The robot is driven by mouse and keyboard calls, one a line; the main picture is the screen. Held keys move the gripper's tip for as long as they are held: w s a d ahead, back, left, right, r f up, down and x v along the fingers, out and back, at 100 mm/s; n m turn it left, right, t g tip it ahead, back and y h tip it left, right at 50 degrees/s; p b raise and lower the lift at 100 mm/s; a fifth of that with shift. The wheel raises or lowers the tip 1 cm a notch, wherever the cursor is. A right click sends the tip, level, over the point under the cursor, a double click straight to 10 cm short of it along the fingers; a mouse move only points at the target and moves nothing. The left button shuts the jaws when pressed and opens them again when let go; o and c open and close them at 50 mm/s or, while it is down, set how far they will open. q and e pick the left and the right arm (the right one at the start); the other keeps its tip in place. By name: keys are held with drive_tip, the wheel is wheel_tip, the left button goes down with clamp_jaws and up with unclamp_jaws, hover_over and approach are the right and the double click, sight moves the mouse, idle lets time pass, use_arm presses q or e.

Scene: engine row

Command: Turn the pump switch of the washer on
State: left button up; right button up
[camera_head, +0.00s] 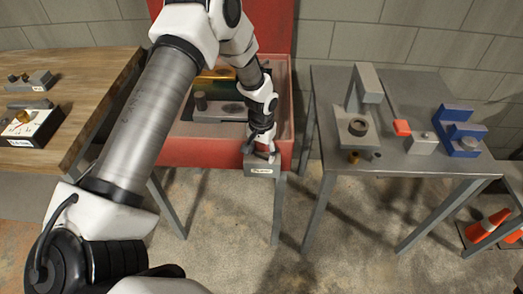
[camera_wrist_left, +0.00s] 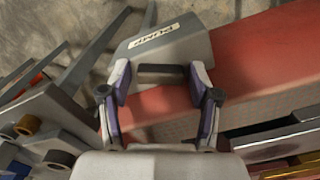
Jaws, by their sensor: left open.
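The washer (camera_head: 290,130) is a red open tub with a raised red lid at the back. The grey pump switch box (camera_head: 261,170), with a white label, is fixed to its front right edge. In the left wrist view the box (camera_wrist_left: 190,45) carries a label reading PUMP, and a dark bar-shaped switch (camera_wrist_left: 160,69) shows on it. My left gripper (camera_head: 262,152) is at the top of the box. In the left wrist view the open fingers (camera_wrist_left: 160,80) stand either side of the dark switch; I cannot tell whether they touch it. In the head view the gripper hides the switch.
A metal table (camera_head: 410,165) with a grey stand, a blue block (camera_head: 458,130) and small parts is at right. A wooden bench (camera_head: 95,75) with a gauge box (camera_head: 35,125) is at left. Grey parts (camera_head: 215,112) lie inside the tub.

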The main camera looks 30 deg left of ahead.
sight(261, 154)
use_arm(q)
drive_tip(key=shift+s, duration=0.1)
drive_tip(key=c, duration=0.9)
drive_tip(key=shift+r, duration=0.15)
drive_tip(key=shift+n+p, duration=0.3)
drive_tip(key=shift+n, duration=0.4)
drive_tip(key=o, duration=0.9)
wheel_tip(261, 154, up, 12)
